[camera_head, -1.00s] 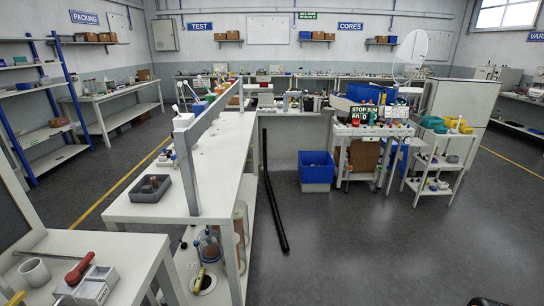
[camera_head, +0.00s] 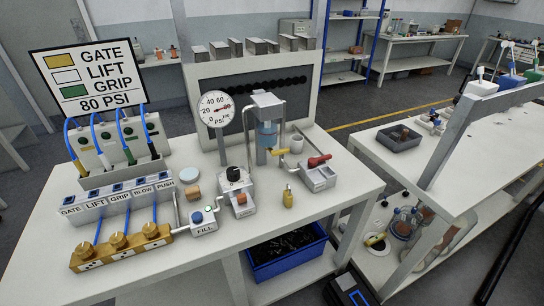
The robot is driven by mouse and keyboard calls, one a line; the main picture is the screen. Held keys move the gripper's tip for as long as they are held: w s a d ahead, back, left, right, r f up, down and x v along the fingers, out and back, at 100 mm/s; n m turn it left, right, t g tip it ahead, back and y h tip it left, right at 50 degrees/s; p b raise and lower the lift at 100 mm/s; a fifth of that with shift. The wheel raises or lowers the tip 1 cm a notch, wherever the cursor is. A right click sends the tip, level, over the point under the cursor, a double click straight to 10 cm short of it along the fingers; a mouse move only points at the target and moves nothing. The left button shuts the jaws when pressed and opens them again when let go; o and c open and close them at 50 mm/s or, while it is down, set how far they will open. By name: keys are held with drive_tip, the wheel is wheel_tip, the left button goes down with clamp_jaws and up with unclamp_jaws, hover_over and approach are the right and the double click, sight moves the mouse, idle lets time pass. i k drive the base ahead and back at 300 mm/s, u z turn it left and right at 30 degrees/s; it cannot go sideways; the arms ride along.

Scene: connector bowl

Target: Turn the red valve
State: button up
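The red valve handle (camera_head: 319,160) is a lever on top of a small grey metal box (camera_head: 318,178). The box stands at the right end of a white workbench (camera_head: 215,268), and the lever lies roughly flat across its top. Lettering on the box is too small to read. A yellow lever (camera_head: 287,152) is just left of it, by a clear cylinder apparatus (camera_head: 266,135). My gripper does not show in this view, and nothing is seen touching the red lever.
A round gauge (camera_head: 216,108) and a GATE/LIFT/GRIP sign (camera_head: 96,77) stand at the bench's back and left. A FILL box (camera_head: 203,220) and a brass manifold (camera_head: 120,246) are in front. A second bench (camera_head: 365,141) stands right, across a gap. A blue bin (camera_head: 284,255) is below.

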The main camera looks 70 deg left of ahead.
sight(312, 162)
drive_tip(key=u, duration=2.25)
drive_tip(key=i, duration=0.95)
drive_tip(key=u, duration=0.05)
